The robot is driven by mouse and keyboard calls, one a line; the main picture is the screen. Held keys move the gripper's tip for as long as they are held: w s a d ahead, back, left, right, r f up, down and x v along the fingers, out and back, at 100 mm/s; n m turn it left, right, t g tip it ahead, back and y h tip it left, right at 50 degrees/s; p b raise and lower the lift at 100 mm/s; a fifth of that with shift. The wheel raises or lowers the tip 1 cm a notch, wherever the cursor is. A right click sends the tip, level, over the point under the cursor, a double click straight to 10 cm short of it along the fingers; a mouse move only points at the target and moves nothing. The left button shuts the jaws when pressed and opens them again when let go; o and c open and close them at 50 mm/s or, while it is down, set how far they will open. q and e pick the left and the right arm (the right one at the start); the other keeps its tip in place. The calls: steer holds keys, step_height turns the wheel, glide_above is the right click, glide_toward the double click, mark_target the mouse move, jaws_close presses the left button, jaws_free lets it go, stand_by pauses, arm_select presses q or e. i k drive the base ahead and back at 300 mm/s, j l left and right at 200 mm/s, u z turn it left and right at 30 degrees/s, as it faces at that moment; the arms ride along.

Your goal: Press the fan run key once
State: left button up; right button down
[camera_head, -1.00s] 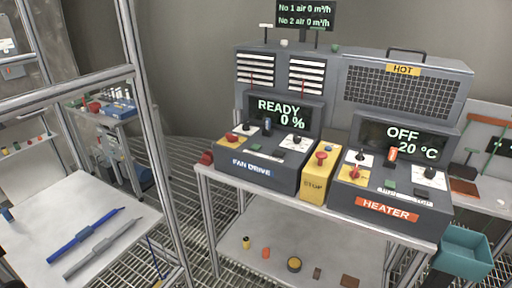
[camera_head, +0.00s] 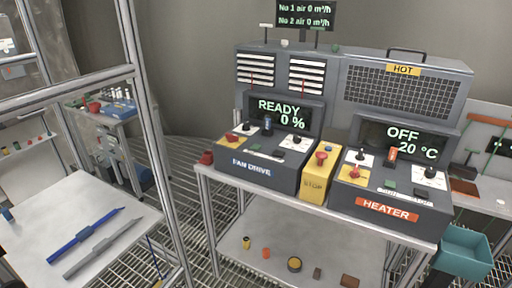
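The fan drive box (camera_head: 262,160) stands on the left of the metal table, with its "FAN DRIVE" label on the front. Its screen (camera_head: 279,113) reads "READY 0 %". Its sloped panel carries a red knob on a yellow plate (camera_head: 232,137), a small dark lever, a blue-black upright switch (camera_head: 268,126), a dial on a white plate (camera_head: 295,143) and a small green key (camera_head: 264,148) near the middle front. I cannot read the small key markings, so I cannot tell which is the run key. Neither of my grippers shows in the head view.
A yellow STOP box (camera_head: 319,176) with a red button stands right of the fan drive. The heater box (camera_head: 392,184) reads "OFF 20 °C". A metal frame post (camera_head: 155,140) stands to the left, before a white table (camera_head: 60,225) with blue and grey tools. A teal bin (camera_head: 465,252) hangs at right.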

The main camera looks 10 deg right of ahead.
mark_target(255, 146)
steer(key=i+j+z, duration=0.1)
steer(key=z, duration=0.35)
steer(key=i+j+z, duration=0.15)
steer(key=z, duration=0.3)
steer(key=i+j+z, duration=0.1)
steer(key=i+j, duration=0.25)
steer(key=i+j+z, duration=0.1)
steer(key=i+j, duration=0.2)
steer(key=j, duration=0.25)
steer(key=i+j+z, duration=0.1)
steer(key=i+j, duration=0.2)
steer(key=j, duration=0.15)
